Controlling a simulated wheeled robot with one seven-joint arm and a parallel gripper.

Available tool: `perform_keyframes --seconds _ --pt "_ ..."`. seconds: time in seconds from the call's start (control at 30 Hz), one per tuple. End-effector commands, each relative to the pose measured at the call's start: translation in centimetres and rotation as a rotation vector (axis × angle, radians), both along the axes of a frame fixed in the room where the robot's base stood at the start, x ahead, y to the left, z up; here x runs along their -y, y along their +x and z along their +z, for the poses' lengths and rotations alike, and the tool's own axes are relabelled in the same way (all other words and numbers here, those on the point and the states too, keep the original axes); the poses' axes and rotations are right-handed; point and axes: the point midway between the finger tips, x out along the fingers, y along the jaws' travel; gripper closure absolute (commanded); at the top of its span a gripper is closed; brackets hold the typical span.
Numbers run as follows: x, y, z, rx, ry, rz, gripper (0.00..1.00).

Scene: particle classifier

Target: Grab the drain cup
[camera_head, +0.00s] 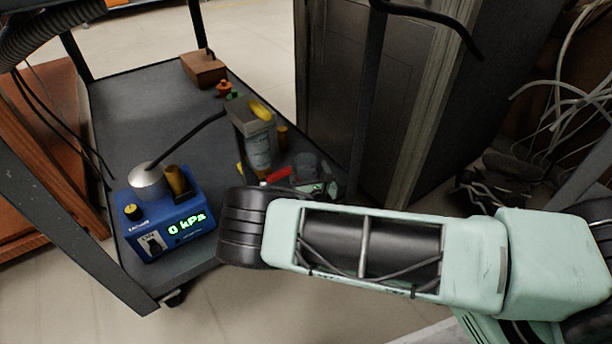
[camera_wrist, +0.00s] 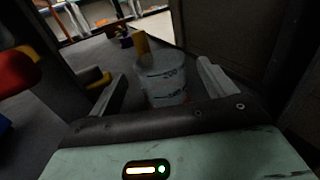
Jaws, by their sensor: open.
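The drain cup (camera_wrist: 165,86) is a clear, tapered cup with dark volume markings, standing upright in the middle of the wrist view. My gripper (camera_wrist: 162,70) is open, with one pale finger on each side of the cup. Gaps seem to show between the fingers and the cup, and I cannot tell whether either touches it. In the head view a clear cup (camera_head: 306,164), likely the same one, stands near the cart's right edge.
The dark cart top (camera_head: 140,95) carries a blue vacuum unit (camera_head: 168,222) reading 0 kPa, a grey holder with a clear bottle (camera_head: 259,150), and a brown box (camera_head: 204,69). A brown cylinder (camera_wrist: 141,42) stands behind the cup. A grey cabinet (camera_head: 345,90) borders the cart's right side.

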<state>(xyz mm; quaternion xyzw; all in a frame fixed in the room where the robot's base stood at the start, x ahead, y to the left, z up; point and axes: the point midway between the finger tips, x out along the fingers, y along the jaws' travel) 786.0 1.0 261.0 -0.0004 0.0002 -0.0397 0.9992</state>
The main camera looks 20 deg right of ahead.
Motion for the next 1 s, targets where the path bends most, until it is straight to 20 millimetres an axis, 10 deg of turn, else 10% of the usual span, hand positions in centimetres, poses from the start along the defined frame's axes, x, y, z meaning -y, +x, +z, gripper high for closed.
perform_keyframes --seconds 0.27,0.47,1.0 --pt "0.0 0.4 0.1 0.001 0.001 0.001 0.17" --pt "0.0 0.4 0.1 0.000 0.000 0.000 0.67" --pt "0.0 0.4 1.5 0.001 0.001 0.001 0.67"
